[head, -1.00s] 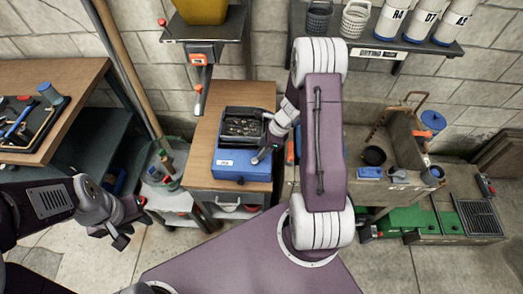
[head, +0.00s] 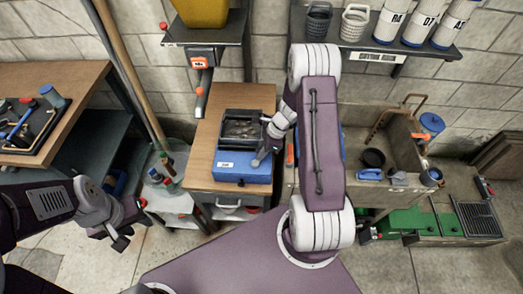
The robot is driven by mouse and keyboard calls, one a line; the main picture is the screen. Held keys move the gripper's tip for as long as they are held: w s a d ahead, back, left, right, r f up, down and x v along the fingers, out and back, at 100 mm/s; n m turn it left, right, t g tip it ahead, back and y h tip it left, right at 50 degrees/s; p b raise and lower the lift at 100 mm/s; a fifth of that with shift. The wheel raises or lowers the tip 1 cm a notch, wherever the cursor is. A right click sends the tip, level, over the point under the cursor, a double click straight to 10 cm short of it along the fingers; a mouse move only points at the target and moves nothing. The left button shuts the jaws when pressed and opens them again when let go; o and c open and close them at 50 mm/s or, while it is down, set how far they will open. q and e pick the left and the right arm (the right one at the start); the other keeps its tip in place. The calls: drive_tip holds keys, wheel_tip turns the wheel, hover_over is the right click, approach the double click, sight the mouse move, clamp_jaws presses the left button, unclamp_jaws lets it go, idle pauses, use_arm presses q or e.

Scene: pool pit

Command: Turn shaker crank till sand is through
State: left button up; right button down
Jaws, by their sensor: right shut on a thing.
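The shaker is a blue box (head: 236,168) with a black-rimmed sieve tray (head: 228,115) on top, standing on a wooden-topped cabinet. The tray holds grey-brown material (head: 242,130), too small to tell sand from lumps. My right gripper (head: 262,158) is at the shaker's right front, shut on the crank. The crank itself is mostly hidden by the gripper. My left gripper (head: 110,238) is at the lower left, away from the shaker. It looks open and empty.
A wooden workbench (head: 60,75) with a tool tray stands at the left. A shelf with a yellow hopper (head: 202,12) is above the shaker. A sink-like trough (head: 400,150) and green unit (head: 425,222) are at the right. Floor in front is clear.

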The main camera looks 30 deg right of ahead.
drive_tip(key=n, duration=0.1)
drive_tip(key=n+g+p, duration=0.1)
drive_tip(key=shift+w+a+r+n, duration=0.15)
drive_tip(key=shift+w+a+n, duration=0.05)
drive_tip(key=shift+w+n, duration=0.15)
drive_tip(key=n, duration=0.1)
drive_tip(key=n+g, duration=0.1)
drive_tip(key=shift+w+a+n+p, duration=0.25)
drive_tip(key=shift+w+n+p, duration=0.1)
drive_tip(key=shift+p, duration=0.05)
drive_tip(key=n, duration=0.1)
drive_tip(key=n+g, duration=0.1)
drive_tip(key=a+n, duration=0.1)
drive_tip(key=shift+w+f+b, duration=0.2)
drive_tip(key=shift+w+b, duration=0.1)
drive_tip(key=shift+w+a+n+g+h+b, duration=0.1)
drive_tip(key=shift+a+n+g+h+b, duration=0.2)
drive_tip(key=shift+n, duration=0.5)
drive_tip(key=shift+s+a+n+g+y+b, duration=0.1)
drive_tip(key=shift+n+g, duration=0.25)
drive_tip(key=shift+n, duration=0.45)
drive_tip(key=shift+w+a+n+g+h+b, duration=0.1)
drive_tip(key=shift+a+n+g+h, duration=0.2)
drive_tip(key=shift+n, duration=0.5)
drive_tip(key=shift+d, duration=0.1)
drive_tip(key=c, duration=1.3)
unclamp_jaws()
drive_tip(key=shift+o, duration=0.2)
drive_tip(key=shift+r, duration=0.1)
